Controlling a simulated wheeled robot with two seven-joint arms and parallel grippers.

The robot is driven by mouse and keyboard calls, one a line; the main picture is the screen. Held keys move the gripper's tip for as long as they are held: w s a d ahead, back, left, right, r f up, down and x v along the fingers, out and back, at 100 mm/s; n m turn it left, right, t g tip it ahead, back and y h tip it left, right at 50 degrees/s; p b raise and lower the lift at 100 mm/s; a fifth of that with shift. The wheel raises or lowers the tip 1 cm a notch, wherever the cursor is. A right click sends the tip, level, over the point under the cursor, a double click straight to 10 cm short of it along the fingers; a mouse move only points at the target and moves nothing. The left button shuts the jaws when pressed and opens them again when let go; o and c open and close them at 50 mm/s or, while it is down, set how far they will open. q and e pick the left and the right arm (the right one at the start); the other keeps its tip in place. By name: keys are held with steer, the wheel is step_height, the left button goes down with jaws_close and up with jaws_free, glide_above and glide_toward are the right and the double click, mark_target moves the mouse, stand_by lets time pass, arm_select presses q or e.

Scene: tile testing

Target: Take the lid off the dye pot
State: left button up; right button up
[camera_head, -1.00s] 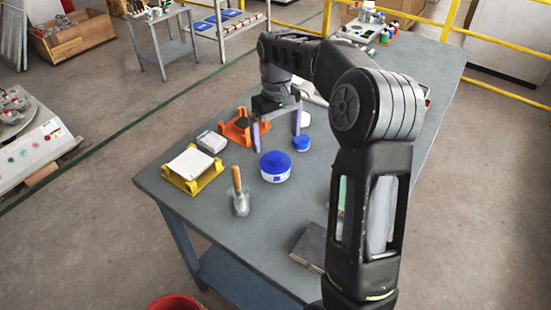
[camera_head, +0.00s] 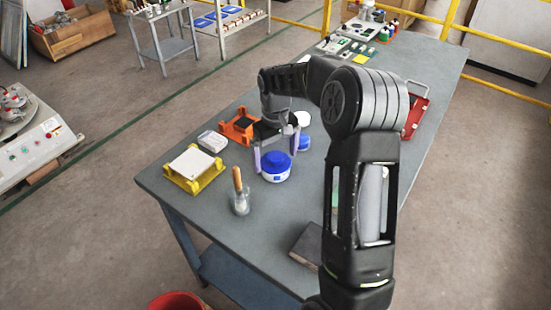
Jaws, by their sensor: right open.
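A white tub with a blue lid (camera_head: 275,161), which looks like the dye pot, stands upright on the grey table with its lid on. A smaller blue-lidded pot (camera_head: 304,142) stands just behind it to the right. My right gripper (camera_head: 275,157) is open and points down at the larger tub, one finger on the left of its lid and the other at the back right. I cannot tell whether the fingers touch the lid. Nothing is held. My left gripper is not in view.
In front stands a clear cup with a wooden-handled tool (camera_head: 238,180). To the left are a yellow stand with a white tile (camera_head: 193,164), a small white box (camera_head: 212,141) and an orange holder (camera_head: 237,125). A dark block (camera_head: 307,245) lies near the front edge.

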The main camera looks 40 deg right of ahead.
steer(key=shift+f, duration=0.15)
steer(key=shift+c, duration=0.2)
stand_by(0.3)
steer(key=c, duration=1.2)
